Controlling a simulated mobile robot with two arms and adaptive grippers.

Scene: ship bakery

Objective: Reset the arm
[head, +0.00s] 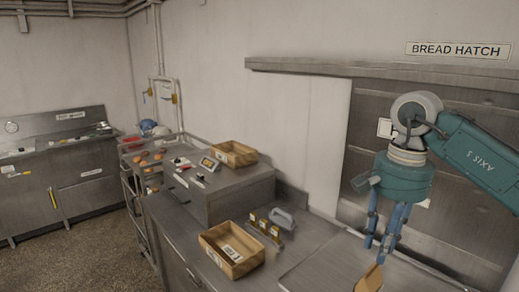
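A tan-brown object (370,281) lies just below the fingertips, cut off by the bottom edge of the picture. I cannot tell what it is, and it looks apart from the fingers. My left gripper is not in view.
A wooden crate (233,274) stands on the counter, near small yellow-marked items (265,228) and a grey handled object (282,218). Another crate (234,146) sits on a raised steel box (224,194). The closed bread hatch (338,147) is behind my arm. A rack (138,216) stands left.

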